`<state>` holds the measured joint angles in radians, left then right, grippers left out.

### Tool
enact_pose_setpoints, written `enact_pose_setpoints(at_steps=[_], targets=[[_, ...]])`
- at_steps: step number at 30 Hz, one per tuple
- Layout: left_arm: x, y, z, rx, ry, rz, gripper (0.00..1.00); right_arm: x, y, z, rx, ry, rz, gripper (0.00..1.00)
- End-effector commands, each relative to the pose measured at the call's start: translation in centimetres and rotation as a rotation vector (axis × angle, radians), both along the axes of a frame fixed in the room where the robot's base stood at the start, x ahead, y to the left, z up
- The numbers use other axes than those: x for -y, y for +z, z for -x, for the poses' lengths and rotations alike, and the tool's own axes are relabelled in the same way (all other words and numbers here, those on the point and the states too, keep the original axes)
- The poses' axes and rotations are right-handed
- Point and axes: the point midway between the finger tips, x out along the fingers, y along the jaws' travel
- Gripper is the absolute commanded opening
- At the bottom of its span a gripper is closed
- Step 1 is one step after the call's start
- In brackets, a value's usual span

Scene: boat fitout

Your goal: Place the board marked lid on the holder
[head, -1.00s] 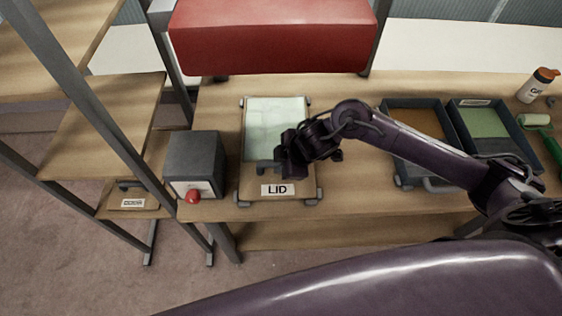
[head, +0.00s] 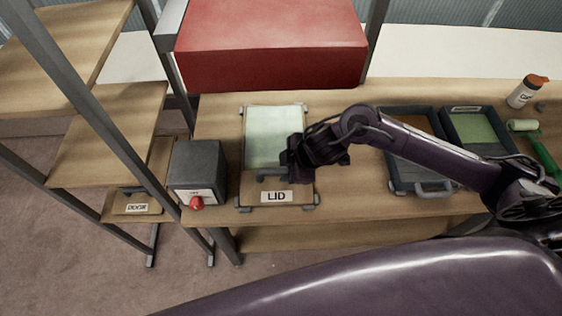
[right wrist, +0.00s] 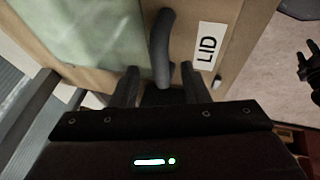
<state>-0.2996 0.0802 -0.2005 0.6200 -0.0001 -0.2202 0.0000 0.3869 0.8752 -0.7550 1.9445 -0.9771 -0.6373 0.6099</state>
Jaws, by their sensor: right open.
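The board marked LID (head: 276,197) is a wooden board with a pale green sheet on its far part and a dark grey bar handle. It lies flat on the bench, with grey pieces at its corners. I cannot tell whether these corner pieces belong to a holder beneath it. My right gripper (head: 287,168) is over the board at the handle. In the right wrist view its fingers (right wrist: 158,82) are apart, with the handle (right wrist: 162,45) in line with the gap; contact is unclear. A dark, cut-off claw-like part at the right edge there may be my left gripper (right wrist: 313,72).
A grey box with a red knob (head: 197,175) stands close left of the board. Two trays (head: 425,187) (head: 480,145), a bottle (head: 525,92) and a green-handled roller (head: 545,158) are to the right. A red block (head: 270,50) is behind. Shelves (head: 105,135) stand at left.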

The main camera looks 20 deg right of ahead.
Motion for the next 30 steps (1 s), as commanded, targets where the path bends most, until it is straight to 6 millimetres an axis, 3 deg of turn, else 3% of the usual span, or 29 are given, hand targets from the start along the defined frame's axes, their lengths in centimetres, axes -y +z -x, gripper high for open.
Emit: enact_pose_setpoints(at_steps=[1, 3, 12, 30], targets=[[0.0, 1.9, 0.0, 0.000, 0.000, 0.000, 0.46, 0.4, 1.8, 0.4, -0.002, -0.001, 0.003, 0.41], [0.0, 3.1, 0.0, 0.000, 0.000, 0.000, 0.46, 0.7, 2.9, 0.9, -0.001, 0.000, 0.002, 0.41], [0.0, 6.4, 0.0, 0.000, 0.000, 0.000, 0.46, 2.0, 6.2, 2.4, -0.001, 0.000, 0.001, 0.41], [0.0, 6.8, 0.0, 0.000, 0.000, 0.000, 0.46, 2.2, 6.6, 2.7, -0.001, 0.001, -0.001, 0.41]])
